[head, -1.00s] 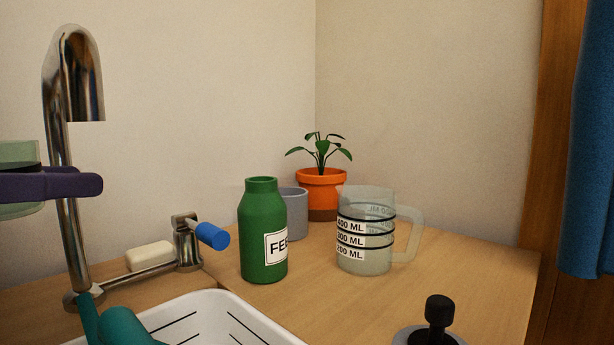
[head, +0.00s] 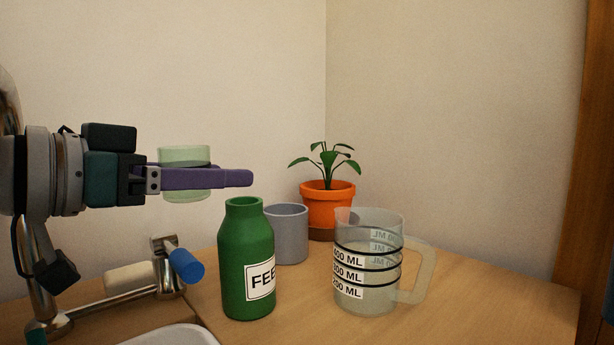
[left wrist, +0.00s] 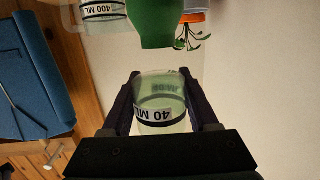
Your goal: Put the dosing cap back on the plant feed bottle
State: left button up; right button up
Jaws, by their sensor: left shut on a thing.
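The green plant feed bottle (head: 247,262) stands upright and uncapped on the wooden counter; its label is partly turned away. My left gripper (head: 232,178) is shut on the translucent pale green dosing cap (head: 184,189), held in the air to the upper left of the bottle's mouth and apart from it. In the left wrist view the cap (left wrist: 160,118) sits between the two fingers, with a dark ring and a "40 ML" mark. The bottle (left wrist: 157,22) shows beyond it at the top. My right gripper is not in view.
A clear measuring jug (head: 368,290) stands right of the bottle. A grey cup (head: 288,235) and an orange potted plant (head: 328,205) stand behind. The tap with a blue handle (head: 186,265), soap (head: 130,277) and white sink edge (head: 175,338) lie left. The counter's front right is clear.

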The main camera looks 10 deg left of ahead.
aim_at(241, 202)
pick_arm(q)
jog(key=x, duration=0.3)
jog(key=shift+w+d+r, duration=0.2)
jog(key=shift+w, duration=0.15)
jog(key=b+x, duration=0.1)
jog(key=x, duration=0.2)
jog(key=shift+w+d, duration=0.15)
jog(key=shift+w, duration=0.05)
jog(key=shift+f, duration=0.5)
jog(key=shift+s, duration=0.1)
jog(key=shift+f, duration=0.1)
jog(key=o, duration=0.9)
jog(key=shift+f+b, duration=0.1)
jog(key=shift+b, duration=0.2)
jog(key=o, duration=0.5)
